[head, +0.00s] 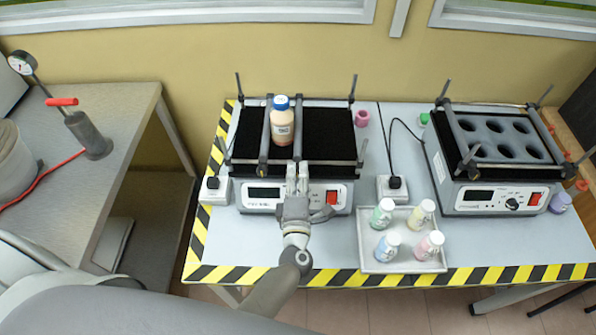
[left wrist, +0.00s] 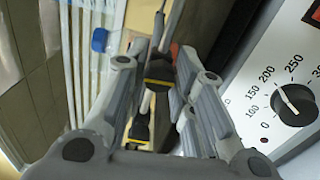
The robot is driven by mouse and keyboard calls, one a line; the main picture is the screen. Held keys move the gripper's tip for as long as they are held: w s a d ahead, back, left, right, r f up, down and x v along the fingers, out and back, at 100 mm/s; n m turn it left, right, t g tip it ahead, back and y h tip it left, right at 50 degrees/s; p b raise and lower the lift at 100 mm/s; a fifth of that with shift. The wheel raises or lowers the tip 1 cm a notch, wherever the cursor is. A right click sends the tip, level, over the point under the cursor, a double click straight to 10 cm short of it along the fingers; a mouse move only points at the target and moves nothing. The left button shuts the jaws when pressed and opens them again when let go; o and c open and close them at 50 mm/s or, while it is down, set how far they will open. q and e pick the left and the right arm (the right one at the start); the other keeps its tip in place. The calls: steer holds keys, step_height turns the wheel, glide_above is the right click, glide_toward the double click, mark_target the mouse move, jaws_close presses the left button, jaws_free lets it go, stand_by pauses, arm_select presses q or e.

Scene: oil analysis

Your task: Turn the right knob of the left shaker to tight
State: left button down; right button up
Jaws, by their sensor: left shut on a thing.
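The left shaker (head: 245,185) stands on the bench with a black mat and two grey clamp bars. A bottle with a blue cap (head: 282,122) stands between the bars; a blue patch, likely its cap, shows in the left wrist view (left wrist: 99,40). My left gripper (head: 297,178) is at the front end of the right bar, above the front panel. In the left wrist view the gripper (left wrist: 166,76) is shut on the right knob (left wrist: 160,72), dark with a yellow line. In the head view my fingers hide this knob. My right gripper is out of view.
A white tray (head: 372,266) with several small bottles lies right of my left arm. Another shaker (head: 480,198) stands farther right. The left shaker's panel has a red switch (head: 332,197) and a dial (left wrist: 294,104) close to my left gripper.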

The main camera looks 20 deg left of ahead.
arm_select(q)
steer(key=shift+m, duration=0.6)
steer(key=c, duration=1.2)
jaws_free()
steer(key=v, duration=1.2)
steer(key=shift+s, duration=0.1)
